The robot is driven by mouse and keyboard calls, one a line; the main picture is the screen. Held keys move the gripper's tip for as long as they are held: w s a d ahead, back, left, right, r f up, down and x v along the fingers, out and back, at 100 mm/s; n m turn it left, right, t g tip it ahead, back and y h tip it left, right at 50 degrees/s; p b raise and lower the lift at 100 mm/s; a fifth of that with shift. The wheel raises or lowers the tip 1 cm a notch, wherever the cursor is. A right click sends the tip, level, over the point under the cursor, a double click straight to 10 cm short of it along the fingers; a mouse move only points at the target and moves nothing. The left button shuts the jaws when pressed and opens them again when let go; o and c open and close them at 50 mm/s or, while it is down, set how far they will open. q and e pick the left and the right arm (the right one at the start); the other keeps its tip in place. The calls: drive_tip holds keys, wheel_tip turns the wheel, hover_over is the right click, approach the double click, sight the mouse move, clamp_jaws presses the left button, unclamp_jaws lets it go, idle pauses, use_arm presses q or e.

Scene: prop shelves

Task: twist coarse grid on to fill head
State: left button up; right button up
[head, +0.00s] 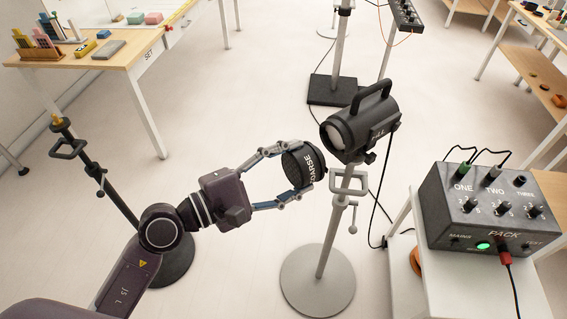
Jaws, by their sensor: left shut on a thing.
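The coarse grid (297,170) is a black round piece with "COARSE" in white on its rim. My left gripper (297,172) is shut on it, with one finger on its upper side and one on its lower side. The fill head (365,123) is a black lamp with a top handle and a label that seems to read "FILL". It sits on a grey stand (325,240), its round front facing left and down. The grid is just left of and below the lamp front, apart from it. My right gripper is not in view.
A black power pack (480,215) with cables and a lit green button stands on a white table at right. A dark stand (110,190) is at left. A table (105,55) with small props is at upper left. Cables run on the floor behind the lamp stand.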

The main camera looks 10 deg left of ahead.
sight(310, 152)
use_arm(q)
drive_tip(key=shift+w+a+f+n+t+y, duration=0.15)
drive_tip(key=shift+a+n+t+y, duration=0.15)
drive_tip(key=shift+a, duration=0.2)
drive_tip(key=shift+w+a+f+n+t+y, duration=0.1)
drive_tip(key=shift+w+a+n+t, duration=0.1)
drive_tip(key=shift+a+t, duration=0.25)
drive_tip(key=shift+w+a, duration=0.1)
drive_tip(key=shift+a, duration=0.05)
drive_tip(key=shift+w+r, duration=0.1)
drive_tip(key=shift+w+d+p, duration=0.45)
drive_tip(key=shift+d+p, duration=0.05)
drive_tip(key=shift+d, duration=0.05)
drive_tip(key=shift+p+x, duration=0.55)
drive_tip(key=shift+x, duration=1.9)
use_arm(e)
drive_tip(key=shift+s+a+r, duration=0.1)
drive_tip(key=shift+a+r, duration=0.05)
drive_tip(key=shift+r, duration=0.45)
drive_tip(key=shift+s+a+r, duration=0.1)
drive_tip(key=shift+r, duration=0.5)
use_arm(q)
drive_tip(key=shift+d, duration=0.1)
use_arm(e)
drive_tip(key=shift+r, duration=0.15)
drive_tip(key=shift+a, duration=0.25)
